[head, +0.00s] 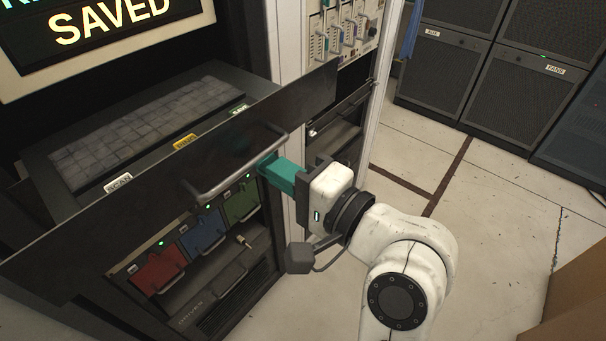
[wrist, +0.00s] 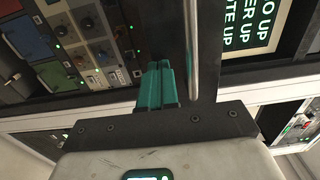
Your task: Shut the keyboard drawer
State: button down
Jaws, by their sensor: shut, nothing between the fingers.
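The keyboard drawer stands out from the rack, its dark front panel (head: 110,215) crossing the left of the head view. The keyboard (head: 150,125) lies on the tray behind it. A grey bar handle (head: 235,170) runs along the panel; it also shows in the wrist view (wrist: 193,50). My gripper (head: 268,164) has teal fingers, shut and empty. Its fingertips are at the panel, by the handle's right end. In the wrist view the fingertips (wrist: 159,68) lie beside the bar, not around it. I cannot tell whether they touch the panel.
Below the drawer are red (head: 158,270), blue (head: 203,232) and green (head: 241,203) handled modules with green lights. A screen (head: 110,25) reading "SAVED" is above. Dark cabinets (head: 470,75) stand at the back right. A brown box (head: 575,295) is at the lower right; the floor between is clear.

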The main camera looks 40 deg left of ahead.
aim_at(184, 112)
jog(key=shift+a, duration=0.6)
jog(key=a, duration=0.7)
jog(key=w+a, duration=0.1)
jog(key=a, duration=1.3)
jog(key=shift+w, duration=0.4)
